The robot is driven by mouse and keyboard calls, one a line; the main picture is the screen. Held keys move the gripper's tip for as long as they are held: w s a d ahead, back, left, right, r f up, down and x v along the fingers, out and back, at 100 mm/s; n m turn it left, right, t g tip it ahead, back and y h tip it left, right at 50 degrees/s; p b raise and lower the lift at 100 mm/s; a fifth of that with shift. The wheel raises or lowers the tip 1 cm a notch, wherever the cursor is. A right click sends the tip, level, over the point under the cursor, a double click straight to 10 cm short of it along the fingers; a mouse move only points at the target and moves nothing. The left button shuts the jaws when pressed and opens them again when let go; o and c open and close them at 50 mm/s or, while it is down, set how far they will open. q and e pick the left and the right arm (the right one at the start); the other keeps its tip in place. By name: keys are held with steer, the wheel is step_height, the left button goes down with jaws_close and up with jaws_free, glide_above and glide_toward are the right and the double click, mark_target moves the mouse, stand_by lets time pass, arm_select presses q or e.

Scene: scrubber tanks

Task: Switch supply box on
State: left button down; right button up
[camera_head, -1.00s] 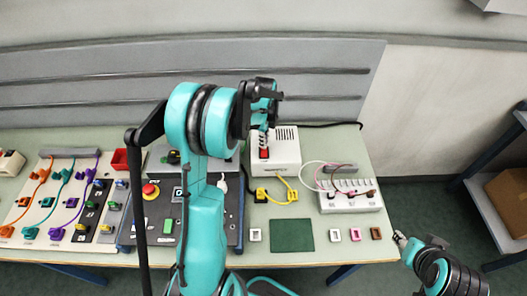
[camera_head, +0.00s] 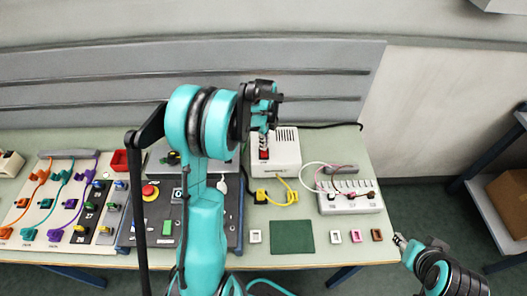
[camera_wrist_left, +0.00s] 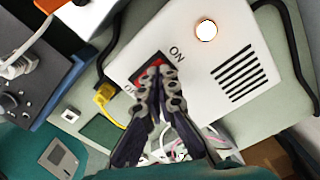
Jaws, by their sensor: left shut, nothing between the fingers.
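The supply box (camera_head: 287,143) is a white box with dark vent slots at the back right of the table. In the left wrist view the supply box (camera_wrist_left: 215,75) has a red switch (camera_wrist_left: 147,73) beside the word ON, and a round lamp (camera_wrist_left: 206,30) that looks lit. My left gripper (camera_head: 264,148) is shut and empty, with its fingertips over the red switch. In the left wrist view its fingertips (camera_wrist_left: 160,76) cover part of the switch; I cannot tell whether they touch it. My right gripper (camera_head: 400,240) is beyond the table's front right corner; its jaw state is unclear.
A dark control panel (camera_head: 232,215) with a red button stands left of the box. A yellow cable (camera_head: 287,195) lies in front of it. A white terminal block (camera_head: 350,203) with wires is to the right. A green mat (camera_head: 293,237) lies near the front edge.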

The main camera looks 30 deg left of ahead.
arm_select(q)
steer(key=shift+r+p, duration=1.85)
steer(key=shift+r, duration=1.4)
